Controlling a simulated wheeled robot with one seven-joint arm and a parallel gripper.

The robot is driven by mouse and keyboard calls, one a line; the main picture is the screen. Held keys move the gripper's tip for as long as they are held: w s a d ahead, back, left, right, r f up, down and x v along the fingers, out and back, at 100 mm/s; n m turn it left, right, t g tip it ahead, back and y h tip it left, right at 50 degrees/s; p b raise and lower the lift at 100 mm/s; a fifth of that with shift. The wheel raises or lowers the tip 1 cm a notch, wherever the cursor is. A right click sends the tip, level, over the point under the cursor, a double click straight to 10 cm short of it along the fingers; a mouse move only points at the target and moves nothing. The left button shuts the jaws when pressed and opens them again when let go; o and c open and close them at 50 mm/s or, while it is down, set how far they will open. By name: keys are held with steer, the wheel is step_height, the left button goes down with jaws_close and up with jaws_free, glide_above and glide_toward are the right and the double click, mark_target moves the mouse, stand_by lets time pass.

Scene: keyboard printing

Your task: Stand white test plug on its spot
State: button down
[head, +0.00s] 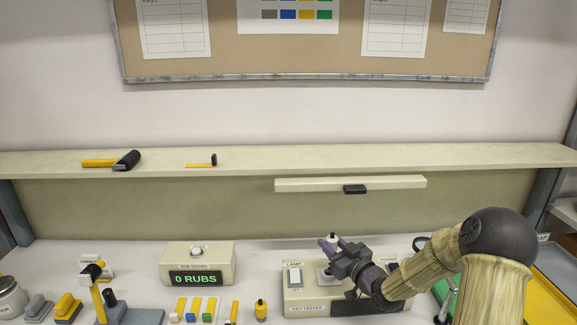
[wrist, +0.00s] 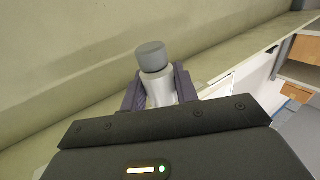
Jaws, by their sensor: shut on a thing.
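The white test plug, a pale cylinder with a grey cap, stands between the fingers of my gripper (wrist: 160,88) in the wrist view (wrist: 159,88). In the head view, my gripper (head: 333,246) is over the back of the key tester box (head: 330,309), and the plug's top (head: 333,237) shows between the fingertips. The gripper is shut on the plug. The plug's lower end is hidden, so I cannot tell whether it touches anything. I cannot make out its marked spot.
The lamp switch (head: 295,276) is on the tester's left part. The rub counter box (head: 198,264) reads "0 RUBS". Several coloured small blocks and a yellow bottle (head: 261,310) stand at the front. A shelf (head: 300,160) runs behind. A green and a yellow tray (head: 555,262) lie right.

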mark_target(331, 237)
step_height(331, 237, up, 9)
steer(key=p, duration=0.8)
steer(key=shift+r+p, duration=0.2)
steer(key=shift+p, duration=0.1)
steer(key=shift+a+f, duration=0.1)
